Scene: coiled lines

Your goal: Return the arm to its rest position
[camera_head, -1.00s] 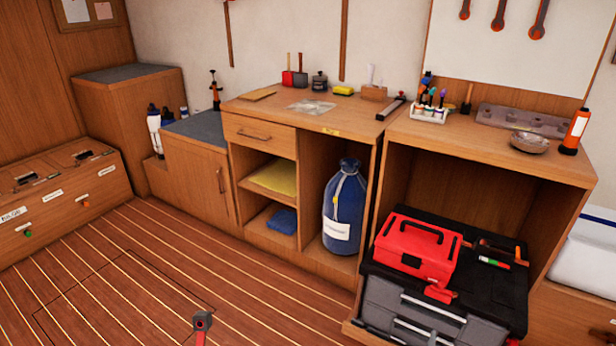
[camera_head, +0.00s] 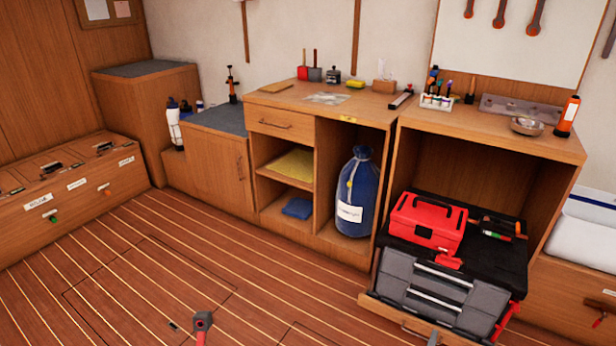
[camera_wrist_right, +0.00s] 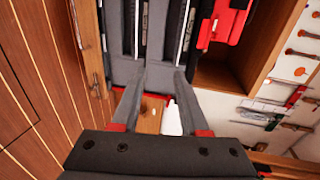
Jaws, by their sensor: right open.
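My right gripper (camera_wrist_right: 161,78) is open in the right wrist view. Its two grey fingers stand apart with nothing between them, in front of the toolbox and a wooden front. In the head view only a small grey part that I take for my right gripper (camera_head: 433,340) shows at the bottom edge, below the toolbox. A grey and red part (camera_head: 203,322) at the bottom left of the head view looks like part of my left arm. Its fingers cannot be made out.
A grey and black toolbox (camera_head: 412,284) with a red case (camera_head: 428,222) on it stands in the right cabinet, close to my right gripper. A blue bag (camera_head: 354,190) sits in the middle cabinet. The plank floor (camera_head: 130,270) at left is largely clear.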

